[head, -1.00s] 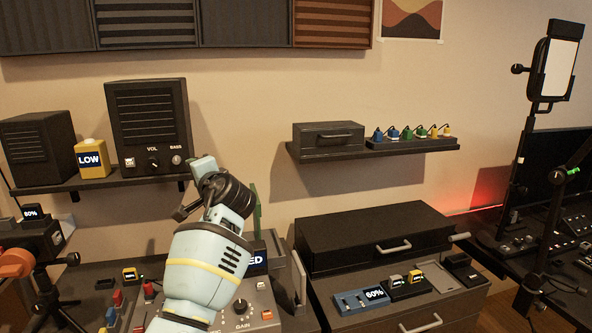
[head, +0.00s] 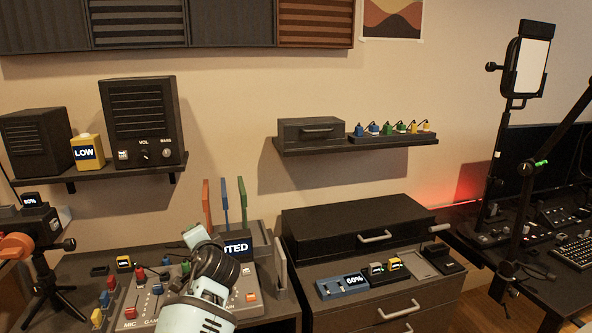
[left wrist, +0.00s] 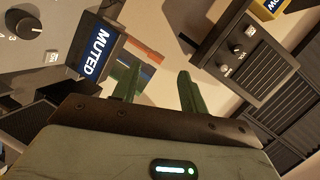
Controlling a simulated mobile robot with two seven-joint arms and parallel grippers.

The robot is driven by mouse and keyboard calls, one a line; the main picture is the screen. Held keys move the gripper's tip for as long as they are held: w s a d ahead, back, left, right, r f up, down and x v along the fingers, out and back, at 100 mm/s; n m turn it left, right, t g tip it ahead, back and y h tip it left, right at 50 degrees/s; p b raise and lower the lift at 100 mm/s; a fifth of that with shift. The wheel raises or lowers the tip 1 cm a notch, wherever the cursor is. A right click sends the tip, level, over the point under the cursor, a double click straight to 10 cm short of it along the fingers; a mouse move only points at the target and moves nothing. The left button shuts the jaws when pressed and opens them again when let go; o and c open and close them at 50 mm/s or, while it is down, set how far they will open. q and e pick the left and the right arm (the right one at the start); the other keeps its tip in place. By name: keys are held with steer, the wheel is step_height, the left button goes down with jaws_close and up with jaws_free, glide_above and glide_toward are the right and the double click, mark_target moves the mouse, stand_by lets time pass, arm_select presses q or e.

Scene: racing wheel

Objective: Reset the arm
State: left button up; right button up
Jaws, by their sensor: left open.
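My left arm shows in the head view at the bottom centre-left, with its gripper (head: 196,236) low over the mixer panel and in front of the "MUTED" display (head: 239,247). In the left wrist view the two green fingers of the left gripper (left wrist: 157,84) stand apart with nothing between them. The "MUTED" display also shows in the left wrist view (left wrist: 92,52), left of the fingers. The lower part of the arm is outside the head view. My right gripper is in neither view.
A speaker (head: 144,119) stands on the left wall shelf. A shelf with a small drawer box (head: 311,131) hangs at centre. A black drawer unit (head: 360,230) stands right of the mixer. A tripod (head: 47,283) is at far left, and a light stand (head: 504,150) at right.

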arm_select(q)
steer(key=s+d+f+n+g+h, duration=0.1)
steer(key=s+f+h, duration=0.2)
steer(key=s+f, duration=0.9)
steer(key=s+f+n+g+h, duration=0.1)
steer(key=s+f+h, duration=0.1)
steer(key=s+f, duration=1.05)
steer(key=s+d+f+n+h, duration=0.1)
steer(key=s+f, duration=0.2)
steer(key=s, duration=0.6)
steer(key=s+d+f+n+g+h, duration=0.1)
steer(key=s+f, duration=0.3)
steer(key=s, duration=0.6)
steer(key=s+d+f+n+g+h, duration=0.1)
steer(key=s+f+n+h, duration=0.1)
steer(key=s, duration=0.7)
steer(key=shift+s+f+h, duration=0.2)
steer(key=shift+f+h, duration=0.1)
steer(key=shift+f, duration=0.45)
steer(key=shift+d, duration=0.1)
